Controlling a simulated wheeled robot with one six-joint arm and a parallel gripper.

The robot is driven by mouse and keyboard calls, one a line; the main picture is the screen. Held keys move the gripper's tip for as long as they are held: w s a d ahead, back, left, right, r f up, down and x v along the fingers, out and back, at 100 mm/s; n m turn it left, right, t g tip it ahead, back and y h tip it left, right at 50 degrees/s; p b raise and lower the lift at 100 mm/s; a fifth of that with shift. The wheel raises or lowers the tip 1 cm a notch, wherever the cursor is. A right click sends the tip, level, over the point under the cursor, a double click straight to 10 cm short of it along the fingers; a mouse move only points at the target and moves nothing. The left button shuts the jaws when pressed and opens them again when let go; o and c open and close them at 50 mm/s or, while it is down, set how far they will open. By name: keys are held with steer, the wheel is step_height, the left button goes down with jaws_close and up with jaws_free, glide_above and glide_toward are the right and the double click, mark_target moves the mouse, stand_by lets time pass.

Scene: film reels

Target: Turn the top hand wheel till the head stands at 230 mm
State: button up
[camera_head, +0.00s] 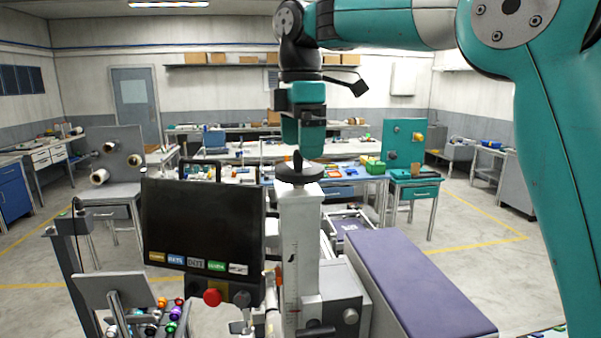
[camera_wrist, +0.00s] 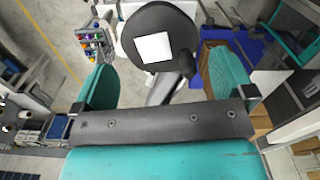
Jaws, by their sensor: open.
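The dark round top hand wheel (camera_head: 312,174) sits on top of the pale upright column (camera_head: 300,235). In the wrist view the wheel (camera_wrist: 135,35) shows a white square on its face and a small dark crank knob (camera_wrist: 187,63) at its edge. My gripper (camera_head: 303,152) points down just above the wheel. In the wrist view my gripper (camera_wrist: 165,70) is open, its two teal fingers wide apart with the wheel beyond and between them. I cannot tell whether a finger touches it. The column carries a scale, too small to read. A grey block (camera_head: 335,305) is low on the column.
A dark monitor (camera_head: 200,225) stands left of the column, with a red button (camera_head: 212,297) below. A purple padded bench top (camera_head: 410,275) lies to the right. Benches with several small items are behind. Open floor (camera_head: 470,215) shows at the right.

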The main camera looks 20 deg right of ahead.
mark_target(300, 166)
step_height(300, 166, down, 4)
steer(key=b, duration=0.3)
steer(key=shift+w+f, duration=0.1)
steer(key=shift+f, duration=0.1)
steer(key=c, duration=0.6)
steer(key=shift+m, duration=0.4)
